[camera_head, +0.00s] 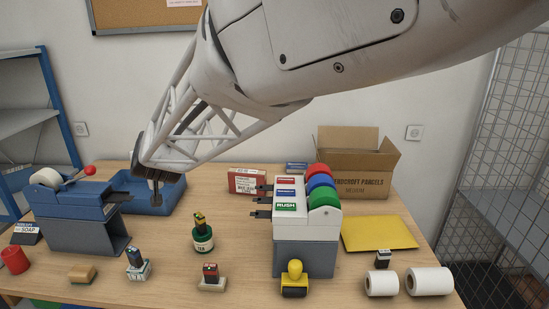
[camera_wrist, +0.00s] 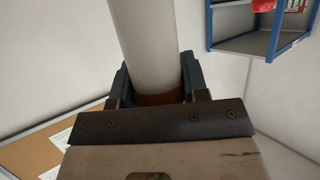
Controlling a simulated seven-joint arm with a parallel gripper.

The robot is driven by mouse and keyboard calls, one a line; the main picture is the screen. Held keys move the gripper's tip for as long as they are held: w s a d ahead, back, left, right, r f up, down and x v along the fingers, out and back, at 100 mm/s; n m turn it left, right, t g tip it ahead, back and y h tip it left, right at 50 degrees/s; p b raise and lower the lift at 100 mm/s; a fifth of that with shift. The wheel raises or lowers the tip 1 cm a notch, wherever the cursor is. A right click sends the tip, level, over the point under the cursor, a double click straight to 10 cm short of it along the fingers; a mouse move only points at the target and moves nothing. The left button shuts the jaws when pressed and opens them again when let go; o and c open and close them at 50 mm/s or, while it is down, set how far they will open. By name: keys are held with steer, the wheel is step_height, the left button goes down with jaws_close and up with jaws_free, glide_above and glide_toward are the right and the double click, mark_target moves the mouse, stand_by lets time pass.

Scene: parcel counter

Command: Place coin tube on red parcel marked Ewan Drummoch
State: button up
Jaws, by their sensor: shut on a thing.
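My gripper (camera_wrist: 155,85) is shut on a pale grey-white tube (camera_wrist: 143,40), the coin tube by its look, with a brown band at the jaws. In the head view my gripper (camera_head: 150,170) is at the left, above the blue tray, and I cannot make out the tube there. A red parcel (camera_head: 245,181) with a white label stands at the back of the counter, right of my gripper and behind the label dispenser. The name on its label is too small to read, and its right side is partly hidden by the dispenser.
The dispenser (camera_head: 305,240) with coloured rolls stands mid-counter. The blue tray (camera_head: 165,205) and a blue tape dispenser (camera_head: 75,215) are at left. Several stamps stand along the front. An open carton (camera_head: 355,165), yellow envelope (camera_head: 380,233) and white rolls (camera_head: 430,281) are at right.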

steer(key=w+d+m+t+h, duration=0.1)
steer(key=w+d, duration=0.6)
steer(key=w, duration=0.5)
steer(key=w+d+m+h, duration=0.2)
steer(key=w+d, duration=0.4)
steer(key=w, duration=0.6)
steer(key=w+d+m+t+h, duration=0.1)
steer(key=w+d, duration=0.6)
steer(key=w, duration=0.5)
steer(key=shift+a+f, duration=0.15)
steer(key=shift+f, duration=1.1)
steer(key=shift+a+f, duration=0.15)
steer(key=shift+f, duration=1.05)
steer(key=shift+f, duration=2.5)
steer(key=shift+f, duration=0.15)
steer(key=shift+f, duration=2.35)
steer(key=shift+f, duration=0.1)
